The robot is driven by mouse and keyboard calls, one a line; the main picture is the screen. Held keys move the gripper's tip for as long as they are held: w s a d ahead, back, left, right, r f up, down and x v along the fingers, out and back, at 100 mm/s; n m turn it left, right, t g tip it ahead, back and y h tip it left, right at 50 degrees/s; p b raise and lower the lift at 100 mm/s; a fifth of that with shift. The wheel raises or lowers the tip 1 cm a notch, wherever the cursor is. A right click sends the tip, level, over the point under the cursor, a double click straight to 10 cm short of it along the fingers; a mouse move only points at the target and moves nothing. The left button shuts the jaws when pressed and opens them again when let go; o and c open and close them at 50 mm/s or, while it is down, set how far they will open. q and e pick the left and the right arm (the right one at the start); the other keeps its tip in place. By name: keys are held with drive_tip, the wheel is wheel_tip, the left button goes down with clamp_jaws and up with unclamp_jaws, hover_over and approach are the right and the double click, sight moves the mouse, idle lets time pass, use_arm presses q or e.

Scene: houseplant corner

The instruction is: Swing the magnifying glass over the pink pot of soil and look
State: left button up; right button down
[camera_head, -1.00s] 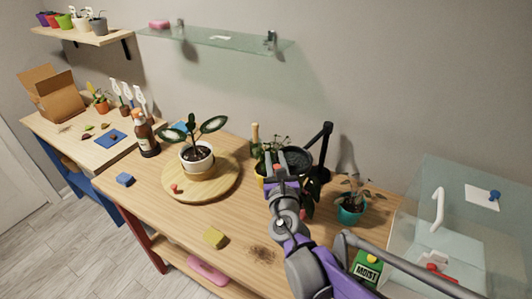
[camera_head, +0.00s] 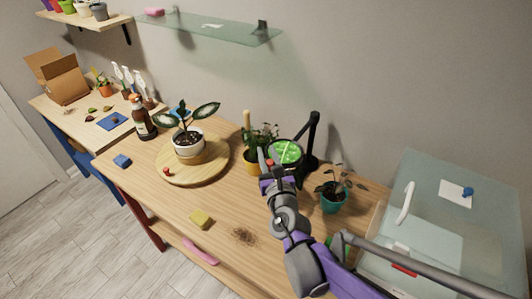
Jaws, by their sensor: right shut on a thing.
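The magnifying glass (camera_head: 288,152) is a round lens in a dark rim on a black jointed stand (camera_head: 312,136) at the back of the wooden table. The lens is green with small pale and reddish marks. My right gripper (camera_head: 268,161) is at the left front edge of the rim and is shut on the magnifying glass. My right arm covers the table below it. I cannot make out a pink pot of soil; the lens and arm may hide it. My left gripper is out of view.
A yellow pot with a plant (camera_head: 252,160) stands just left of the lens, a teal pot (camera_head: 333,203) to its right. A white pot (camera_head: 188,147) sits on a round wooden board (camera_head: 165,174). A glass case (camera_head: 430,190) stands at right. A yellow sponge (camera_head: 201,219) lies in front.

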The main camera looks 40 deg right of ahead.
drive_tip(key=shift+r, duration=0.1)
drive_tip(key=c, duration=0.7)
unclamp_jaws()
drive_tip(key=shift+v, duration=5.4)
drive_tip(key=shift+w, duration=0.1)
